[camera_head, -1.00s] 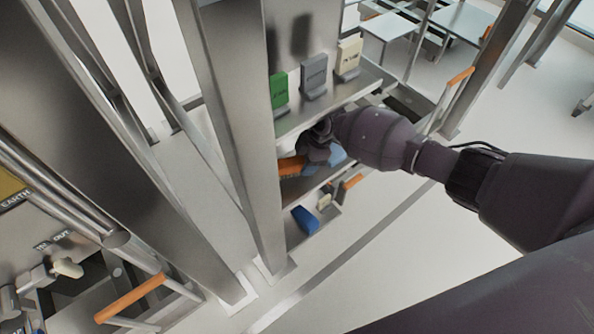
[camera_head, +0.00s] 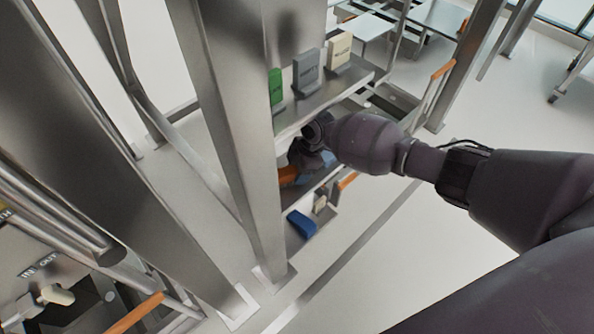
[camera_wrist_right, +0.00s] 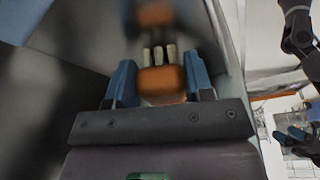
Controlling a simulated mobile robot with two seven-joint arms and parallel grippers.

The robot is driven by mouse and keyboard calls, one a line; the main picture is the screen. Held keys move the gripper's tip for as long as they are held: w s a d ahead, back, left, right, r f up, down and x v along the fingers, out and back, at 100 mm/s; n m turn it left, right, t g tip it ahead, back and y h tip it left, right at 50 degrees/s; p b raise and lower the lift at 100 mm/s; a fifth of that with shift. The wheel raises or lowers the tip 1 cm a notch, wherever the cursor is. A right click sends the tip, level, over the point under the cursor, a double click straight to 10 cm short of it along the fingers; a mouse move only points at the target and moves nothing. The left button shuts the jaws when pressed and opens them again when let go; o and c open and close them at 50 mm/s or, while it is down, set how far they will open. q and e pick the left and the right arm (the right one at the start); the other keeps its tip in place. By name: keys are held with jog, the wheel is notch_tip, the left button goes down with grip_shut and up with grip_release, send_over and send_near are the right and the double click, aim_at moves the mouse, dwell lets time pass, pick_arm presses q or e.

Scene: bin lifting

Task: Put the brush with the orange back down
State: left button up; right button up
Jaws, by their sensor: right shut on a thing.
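My right gripper (camera_head: 310,158) reaches in from the right between the upper and lower shelves of the metal rack. It is shut on the orange-backed brush (camera_head: 288,174), whose orange part shows at the gripper's left. In the right wrist view the brush (camera_wrist_right: 162,82) sits between the two blue fingers, with pale bristle-like tufts beyond it. A blurred orange patch lies farther on; I cannot tell if it is a reflection. Whether the brush touches the shelf is hidden. A dark gripper with blue fingers, apparently my left gripper (camera_wrist_right: 291,137), shows at the right of the wrist view.
The upper shelf (camera_head: 325,95) carries green, grey and cream upright blocks. A blue object (camera_head: 301,224) and small items lie on the lower shelf, below my right gripper. A thick metal post (camera_head: 232,140) stands close at its left. Open floor lies to the right.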

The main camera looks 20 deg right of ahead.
jog(key=shift+f, duration=0.2)
pick_arm(q)
jog(key=shift+s+f, duration=0.2)
jog(key=shift+f, duration=0.05)
pick_arm(e)
jog(key=o, duration=0.9)
jog(key=shift+r, duration=0.1)
jog(key=shift+o, duration=0.2)
jog(key=shift+r, duration=0.2)
jog(key=p+v, duration=0.1)
jog(key=v, duration=0.2)
jog(key=shift+w+r, duration=0.2)
jog(key=shift+r, duration=0.2)
jog(key=d, duration=0.3)
jog(key=shift+s+d+f, duration=0.3)
jog(key=shift+f, duration=0.1)
jog(key=d, duration=0.7)
jog(key=shift+s+f, duration=0.1)
jog(key=shift+d, duration=0.65)
pick_arm(q)
jog(key=shift+w+r, duration=0.1)
